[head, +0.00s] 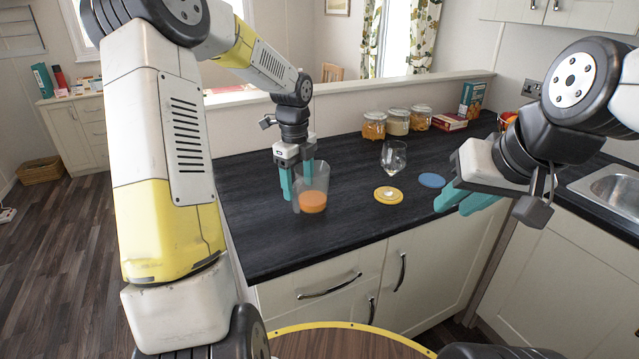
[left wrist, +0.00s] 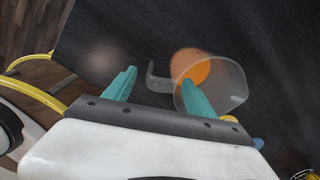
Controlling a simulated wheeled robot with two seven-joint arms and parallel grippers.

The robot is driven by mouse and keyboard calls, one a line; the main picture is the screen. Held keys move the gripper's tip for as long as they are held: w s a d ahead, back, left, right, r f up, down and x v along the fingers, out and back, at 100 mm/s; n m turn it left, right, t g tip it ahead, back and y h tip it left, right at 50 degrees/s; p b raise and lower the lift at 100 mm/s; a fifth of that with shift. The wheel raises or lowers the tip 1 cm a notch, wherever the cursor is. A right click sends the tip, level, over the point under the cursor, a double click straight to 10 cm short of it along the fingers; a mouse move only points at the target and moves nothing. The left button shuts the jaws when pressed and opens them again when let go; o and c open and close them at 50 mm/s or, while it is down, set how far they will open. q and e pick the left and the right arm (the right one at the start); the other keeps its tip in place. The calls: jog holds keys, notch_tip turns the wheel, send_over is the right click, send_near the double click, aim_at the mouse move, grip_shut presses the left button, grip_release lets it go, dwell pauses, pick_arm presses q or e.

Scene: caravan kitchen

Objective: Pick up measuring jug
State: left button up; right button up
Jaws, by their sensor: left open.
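The measuring jug (head: 314,198) is a clear upright jug with orange contents low inside, standing on the dark worktop near its front left. My left gripper (head: 297,188) points down at the jug, open, with its teal fingers at the jug's left side. In the left wrist view the jug (left wrist: 228,88) lies ahead and right, and its handle (left wrist: 155,78) shows between the lines of my two open fingers (left wrist: 163,85). The right finger overlaps the jug's wall; I cannot tell whether they touch. My right gripper (head: 450,209) is empty above the worktop's front edge, its fingers apart.
Several lidded jars (head: 397,122) and boxes (head: 471,99) line the back. The sink (head: 612,190) is at right. Worktop left of the jug is clear.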

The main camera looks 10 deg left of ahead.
pick_arm(q)
grip_shut()
dwell(0.3)
